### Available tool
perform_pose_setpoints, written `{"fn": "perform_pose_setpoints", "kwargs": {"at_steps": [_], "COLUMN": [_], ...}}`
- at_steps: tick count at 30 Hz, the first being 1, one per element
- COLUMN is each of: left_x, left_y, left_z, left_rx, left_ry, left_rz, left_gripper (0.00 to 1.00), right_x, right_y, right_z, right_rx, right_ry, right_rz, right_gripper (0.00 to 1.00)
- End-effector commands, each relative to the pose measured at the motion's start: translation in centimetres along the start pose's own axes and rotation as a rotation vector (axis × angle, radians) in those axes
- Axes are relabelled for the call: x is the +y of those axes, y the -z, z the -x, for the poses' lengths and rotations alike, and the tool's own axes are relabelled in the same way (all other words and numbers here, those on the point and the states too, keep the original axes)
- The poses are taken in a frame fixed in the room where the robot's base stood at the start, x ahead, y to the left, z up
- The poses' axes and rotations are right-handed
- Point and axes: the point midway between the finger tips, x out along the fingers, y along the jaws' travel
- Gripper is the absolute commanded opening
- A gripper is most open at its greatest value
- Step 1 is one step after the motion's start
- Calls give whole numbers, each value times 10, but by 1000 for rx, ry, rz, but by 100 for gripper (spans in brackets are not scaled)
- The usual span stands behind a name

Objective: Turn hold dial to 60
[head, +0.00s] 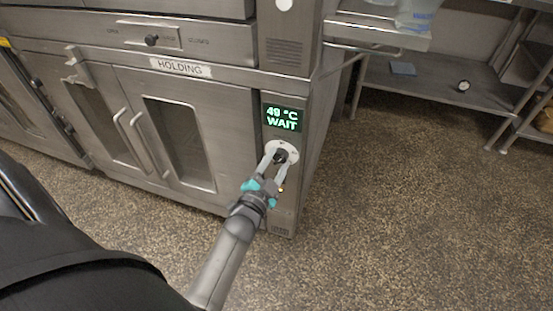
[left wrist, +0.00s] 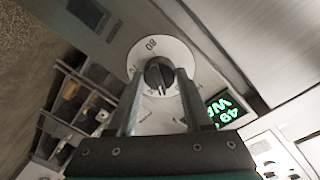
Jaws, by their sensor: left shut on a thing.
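The hold dial (head: 281,156) is a black knob on a round white plate, on the front panel of the steel holding cabinet (head: 228,100). The display (head: 283,118) above it reads 49 °C WAIT in green. My left gripper (head: 278,160) reaches up to the dial, its fingers on either side of the knob and shut on it. In the left wrist view the dial knob (left wrist: 158,74) sits between the two fingers, and an 80 shows on the plate. My right gripper is not in view.
The cabinet's HOLDING label (head: 181,67) is above two doors with vertical handles (head: 137,140). A slider control (head: 151,40) is on the panel above. A steel shelf table (head: 440,85) stands at the right. The speckled floor in front is clear.

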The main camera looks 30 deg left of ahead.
Motion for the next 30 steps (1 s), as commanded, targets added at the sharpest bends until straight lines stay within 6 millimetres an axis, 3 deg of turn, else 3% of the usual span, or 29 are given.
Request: {"fn": "perform_pose_setpoints", "kwargs": {"at_steps": [15, 30], "left_x": [1, 1], "left_y": [1, 0], "left_z": [0, 0], "left_rx": [-33, -48], "left_ry": [-6, -10], "left_rz": [-452, -652], "left_gripper": [0, 0], "right_x": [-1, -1], "right_y": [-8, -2], "right_z": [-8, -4], "right_rx": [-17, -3], "right_ry": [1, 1], "right_rz": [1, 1], "right_gripper": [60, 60]}}
